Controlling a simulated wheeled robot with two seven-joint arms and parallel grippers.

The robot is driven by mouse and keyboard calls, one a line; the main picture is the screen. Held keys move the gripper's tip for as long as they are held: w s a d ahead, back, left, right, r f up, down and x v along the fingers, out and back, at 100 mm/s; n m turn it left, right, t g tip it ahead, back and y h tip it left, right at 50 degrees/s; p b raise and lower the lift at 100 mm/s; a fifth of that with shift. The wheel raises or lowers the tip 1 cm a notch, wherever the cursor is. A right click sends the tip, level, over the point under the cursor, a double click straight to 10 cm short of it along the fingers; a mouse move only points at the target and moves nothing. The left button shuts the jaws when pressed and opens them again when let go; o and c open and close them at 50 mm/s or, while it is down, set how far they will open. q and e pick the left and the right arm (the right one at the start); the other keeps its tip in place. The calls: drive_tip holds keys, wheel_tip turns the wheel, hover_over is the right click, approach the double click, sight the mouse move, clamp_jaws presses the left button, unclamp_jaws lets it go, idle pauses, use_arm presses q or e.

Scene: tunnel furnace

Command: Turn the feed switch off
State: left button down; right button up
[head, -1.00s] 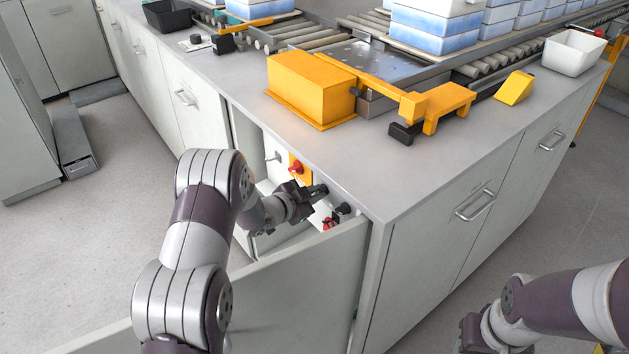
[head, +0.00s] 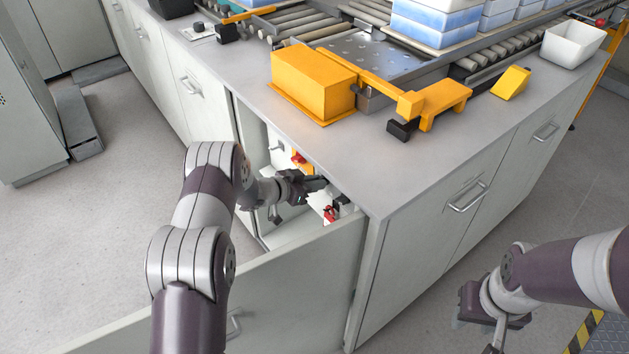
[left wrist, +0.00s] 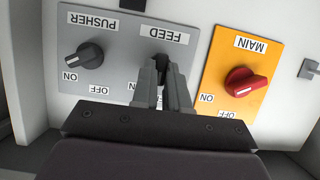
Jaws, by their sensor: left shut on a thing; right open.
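The feed switch (left wrist: 161,63) is a dark knob under the upside-down FEED label on a grey plate (left wrist: 120,25) in the left wrist view. My left gripper (left wrist: 161,78) is shut on it, with one finger on each side. The fingers hide much of the knob and part of its ON and OFF marks, so its exact angle is hard to tell. In the head view my left gripper (head: 318,184) is inside the open cabinet, and the feed switch is hidden there. My right gripper (head: 492,335) is open, low at the right, away from the cabinet.
The black PUSHER knob (left wrist: 90,55) and the red MAIN knob (left wrist: 246,82) flank the feed switch. The counter edge (head: 300,155) overhangs the panel. A yellow box (head: 312,85) sits on the counter.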

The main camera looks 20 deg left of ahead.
idle(0.3)
use_arm(q)
drive_tip(key=c, duration=1.1)
unclamp_jaws()
drive_tip(key=shift+c, duration=0.2)
drive_tip(key=p+v, duration=0.1)
drive_tip(key=v, duration=1.1)
drive_tip(key=shift+s+a+p, duration=0.25)
drive_tip(key=shift+s+p, duration=0.05)
